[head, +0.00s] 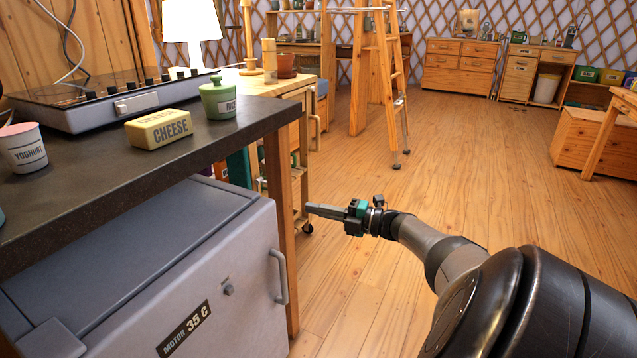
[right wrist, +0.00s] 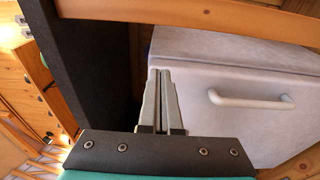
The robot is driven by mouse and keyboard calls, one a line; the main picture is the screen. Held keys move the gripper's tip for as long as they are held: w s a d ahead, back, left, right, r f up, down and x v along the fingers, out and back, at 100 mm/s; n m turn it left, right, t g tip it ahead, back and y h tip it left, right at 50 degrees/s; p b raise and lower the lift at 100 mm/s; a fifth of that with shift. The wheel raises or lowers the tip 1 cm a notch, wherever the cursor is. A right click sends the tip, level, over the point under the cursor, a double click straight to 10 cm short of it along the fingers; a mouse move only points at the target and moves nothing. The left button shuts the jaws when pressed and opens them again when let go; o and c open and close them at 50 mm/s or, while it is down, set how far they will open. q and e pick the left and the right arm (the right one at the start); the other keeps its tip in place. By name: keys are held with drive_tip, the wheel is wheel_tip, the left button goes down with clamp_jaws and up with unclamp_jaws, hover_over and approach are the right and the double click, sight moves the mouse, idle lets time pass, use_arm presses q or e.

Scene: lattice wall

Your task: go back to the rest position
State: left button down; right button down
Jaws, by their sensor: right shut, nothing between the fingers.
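My right gripper (head: 322,210) is shut and empty. It points left, in front of the wooden table leg (head: 282,220) at the counter's right end. In the right wrist view its two fingers (right wrist: 165,80) lie together, with a grey cabinet door and its pale handle (right wrist: 250,99) behind them. My right arm comes in from the lower right of the head view. My left gripper is not in view.
A dark counter (head: 70,205) holds a yoghurt cup (head: 22,147), a cheese block (head: 159,130) and a green pot (head: 218,97). Under it stands a grey metal box (head: 150,290) with a handle. A stepladder (head: 393,90) stands further back. The wooden floor at right is mostly clear.

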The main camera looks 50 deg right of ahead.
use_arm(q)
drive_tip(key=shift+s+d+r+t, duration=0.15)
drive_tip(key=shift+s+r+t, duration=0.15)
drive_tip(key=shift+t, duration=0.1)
